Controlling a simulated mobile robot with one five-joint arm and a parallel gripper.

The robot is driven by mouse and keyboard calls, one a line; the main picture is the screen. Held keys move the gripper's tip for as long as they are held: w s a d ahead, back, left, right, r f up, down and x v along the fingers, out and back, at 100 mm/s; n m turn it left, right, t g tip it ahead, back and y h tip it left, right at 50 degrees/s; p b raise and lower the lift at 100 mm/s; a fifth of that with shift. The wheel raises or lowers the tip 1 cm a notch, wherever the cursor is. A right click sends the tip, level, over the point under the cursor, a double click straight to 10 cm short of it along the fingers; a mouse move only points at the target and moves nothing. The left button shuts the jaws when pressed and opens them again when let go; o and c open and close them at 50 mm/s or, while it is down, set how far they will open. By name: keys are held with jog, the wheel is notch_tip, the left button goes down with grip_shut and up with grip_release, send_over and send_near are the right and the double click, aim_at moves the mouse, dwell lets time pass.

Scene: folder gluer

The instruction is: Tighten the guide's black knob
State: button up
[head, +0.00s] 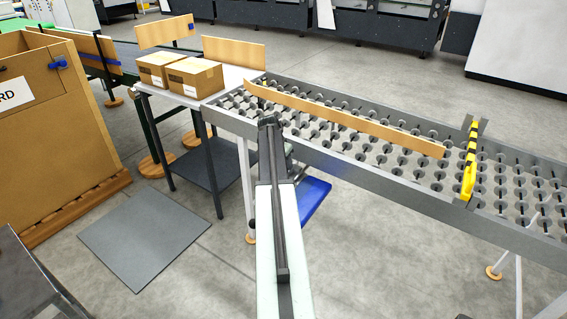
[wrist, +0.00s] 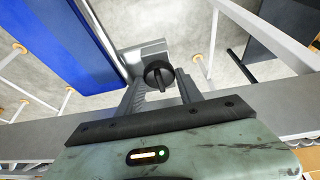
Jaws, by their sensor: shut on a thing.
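The guide's black knob (wrist: 158,74) is round with a raised bar across its face, and it shows in the wrist view between the tips of my gripper (wrist: 159,85). My gripper is shut on it. In the head view my gripper (head: 269,122) reaches the near side rail of the roller conveyor, and the knob is hidden there. The guide (head: 345,118) appears to be the long wooden bar lying slantwise over the rollers.
The roller conveyor (head: 400,182) runs to the right, with a yellow and black bar (head: 468,160) across it. Two cartons (head: 194,77) stand on the table at its left end. A blue panel (head: 312,197) is below the conveyor. A large cardboard box (head: 55,130) stands at left.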

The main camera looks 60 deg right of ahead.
jog(key=o, duration=1.4)
jog(key=shift+c, duration=0.2)
jog(key=p+v, duration=0.7)
jog(key=shift+a+r, duration=0.2)
jog(key=shift+r, duration=0.2)
